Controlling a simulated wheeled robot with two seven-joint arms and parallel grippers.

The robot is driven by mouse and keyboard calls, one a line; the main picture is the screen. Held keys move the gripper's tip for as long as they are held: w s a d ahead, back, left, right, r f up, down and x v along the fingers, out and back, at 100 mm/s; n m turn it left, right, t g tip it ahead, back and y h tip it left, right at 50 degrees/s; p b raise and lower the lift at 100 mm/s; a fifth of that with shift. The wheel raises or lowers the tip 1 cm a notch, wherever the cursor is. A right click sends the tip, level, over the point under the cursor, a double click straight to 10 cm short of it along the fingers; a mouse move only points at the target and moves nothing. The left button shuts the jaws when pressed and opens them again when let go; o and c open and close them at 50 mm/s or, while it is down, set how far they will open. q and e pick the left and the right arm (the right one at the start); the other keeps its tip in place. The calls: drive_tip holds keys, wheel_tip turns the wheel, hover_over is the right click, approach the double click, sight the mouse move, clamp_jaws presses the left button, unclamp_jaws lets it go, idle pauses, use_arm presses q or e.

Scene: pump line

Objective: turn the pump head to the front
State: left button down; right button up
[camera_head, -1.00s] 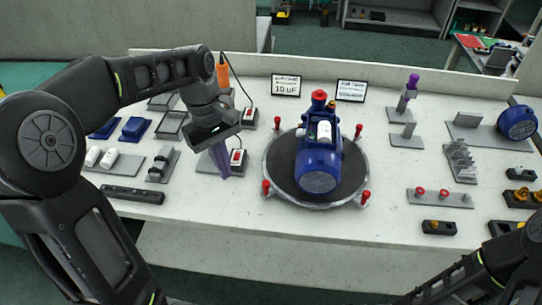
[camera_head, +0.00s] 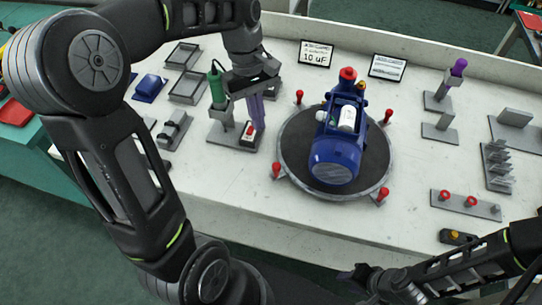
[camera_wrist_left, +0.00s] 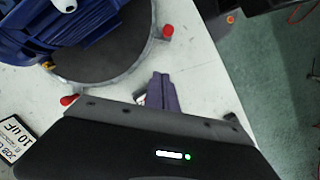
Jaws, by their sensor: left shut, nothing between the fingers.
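The blue pump (camera_head: 335,155) stands on a round dark turntable (camera_head: 297,155) with red knobs around its rim. Its round blue end (camera_head: 334,165) faces the front of the bench, and its red cap (camera_head: 347,74) is at the back. A white cylinder lies on top. My left gripper (camera_head: 256,112) has purple fingers, shut and empty, just left of the turntable and apart from the pump. In the left wrist view the fingers (camera_wrist_left: 163,92) point toward the white bench beside the turntable rim, near a red knob (camera_wrist_left: 167,31). No right gripper fingers show.
A green-handled tool (camera_head: 216,88) and a small red-switch box (camera_head: 249,132) stand on a grey plate beside my left gripper. The bench front before the turntable is clear.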

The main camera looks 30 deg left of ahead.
use_arm(q)
drive_tip(key=x, duration=0.8)
drive_tip(key=shift+s+r, duration=0.1)
drive_tip(key=d, duration=0.1)
drive_tip(key=s+d+p, duration=0.1)
drive_tip(key=shift+s+d+f, duration=0.25)
drive_tip(key=shift+d+f, duration=0.05)
drive_tip(key=shift+f, duration=0.1)
drive_tip(key=shift+s+d+f, duration=0.1)
drive_tip(key=shift+s+d, duration=0.15)
drive_tip(key=shift+d, duration=0.25)
drive_tip(key=shift+d, duration=0.1)
